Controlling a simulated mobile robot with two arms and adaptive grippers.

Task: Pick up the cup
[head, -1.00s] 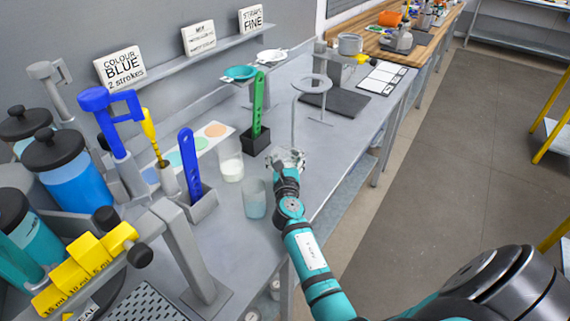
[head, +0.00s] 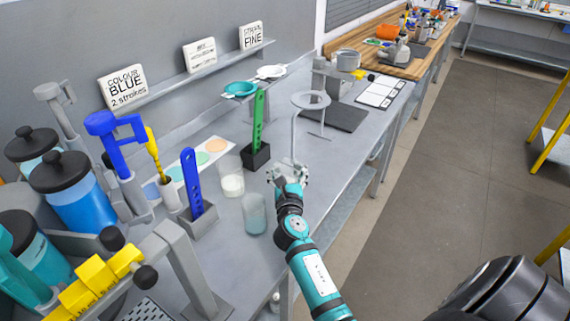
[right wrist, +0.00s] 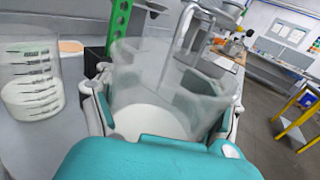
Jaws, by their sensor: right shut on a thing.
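My right gripper (head: 287,172) reaches over the grey bench, just right of the beakers. In the right wrist view its fingers (right wrist: 165,108) are shut around a clear cup (right wrist: 150,75) with a white content low inside. The cup looks tilted in that view. In the head view the gripper mostly hides this cup, so I cannot tell whether it is off the bench. A graduated beaker with white liquid (head: 231,178) stands to the left; it also shows in the right wrist view (right wrist: 32,90). A cup with pale blue content (head: 255,215) stands nearer. My left gripper is out of view.
A green slotted tool (head: 258,118) stands in a black block behind the gripper. A ring stand (head: 312,100) and dark mat (head: 340,115) are beyond it. A blue tool (head: 191,180) and lidded jars (head: 75,190) crowd the left. Floor lies right of the bench edge.

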